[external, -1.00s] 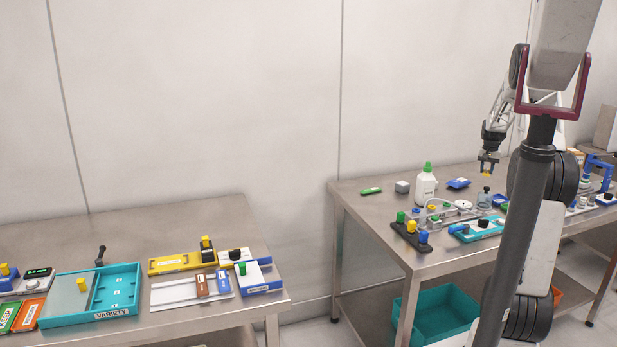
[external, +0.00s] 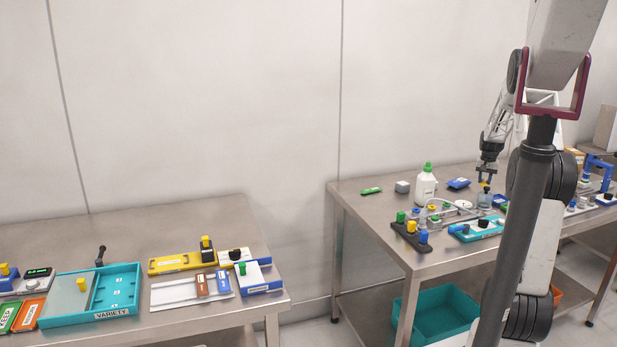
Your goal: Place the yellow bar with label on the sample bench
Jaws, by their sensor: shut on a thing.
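My gripper (external: 487,178) is over the right bench, shut on a small yellow piece (external: 487,186) that shows at its fingertips. The piece is too small to tell its full shape or any label. It is just above a small grey round object (external: 484,198), and I cannot tell whether they touch. On the left bench, a long yellow bar-like piece with a white label (external: 178,263) lies flat near the back, with a yellow-topped black knob at its right end.
The right bench (external: 375,205) holds a white bottle with a green cap (external: 426,183), a black block with coloured knobs (external: 411,234) and a teal fixture (external: 478,231). The left bench holds a teal VARIETY tray (external: 118,305). A gap separates the benches.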

